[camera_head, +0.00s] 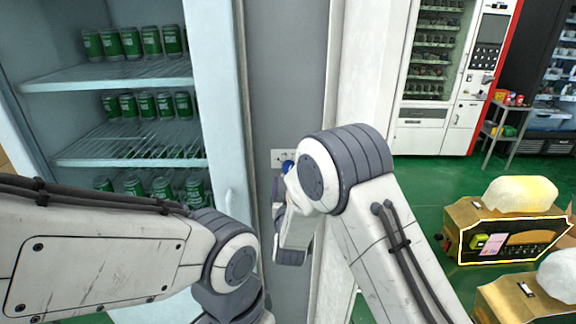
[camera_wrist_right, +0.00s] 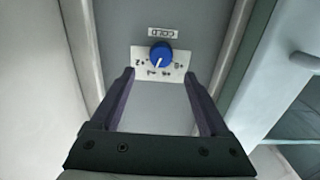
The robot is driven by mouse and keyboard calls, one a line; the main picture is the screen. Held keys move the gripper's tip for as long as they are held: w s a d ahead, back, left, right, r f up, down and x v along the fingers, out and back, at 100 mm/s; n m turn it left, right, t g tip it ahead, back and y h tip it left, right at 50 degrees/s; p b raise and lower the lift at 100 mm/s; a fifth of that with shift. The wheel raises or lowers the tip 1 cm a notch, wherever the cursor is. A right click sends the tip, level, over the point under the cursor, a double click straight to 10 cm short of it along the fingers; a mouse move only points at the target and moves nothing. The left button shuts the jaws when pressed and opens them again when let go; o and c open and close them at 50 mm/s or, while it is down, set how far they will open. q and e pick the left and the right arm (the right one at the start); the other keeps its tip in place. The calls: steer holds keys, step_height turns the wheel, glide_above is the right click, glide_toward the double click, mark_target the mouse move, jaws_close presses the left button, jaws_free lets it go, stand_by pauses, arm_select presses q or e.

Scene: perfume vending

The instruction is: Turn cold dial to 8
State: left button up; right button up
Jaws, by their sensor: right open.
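The cold dial is a round blue knob (camera_wrist_right: 160,55) on a white numbered plate (camera_wrist_right: 146,66), under a small label reading COLD, in the right wrist view. A white pointer mark shows on the knob's lower left side; the numbers are too small to read surely. In the head view the blue knob (camera_head: 287,166) shows partly behind my right arm, beside the white plate (camera_head: 279,157). My right gripper (camera_wrist_right: 160,82) is open, its two dark fingers either side of and short of the dial, not touching it. My left gripper is out of view; only my left arm shows.
A glass-front fridge with green cans (camera_head: 132,42) on wire shelves stands left of the grey panel (camera_head: 283,70). A vending machine (camera_head: 438,75) stands at the back right. Boxes (camera_head: 515,235) lie on the green floor at right.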

mark_target(289, 171)
steer(key=w+p, duration=0.2)
steer(key=w, duration=0.3)
steer(key=shift+w+r, duration=0.1)
steer(key=shift+w, duration=0.25)
steer(key=shift+w+a+p, duration=0.1)
steer(key=shift+w+p, duration=0.25)
steer(key=shift+w, duration=0.2)
jaws_close()
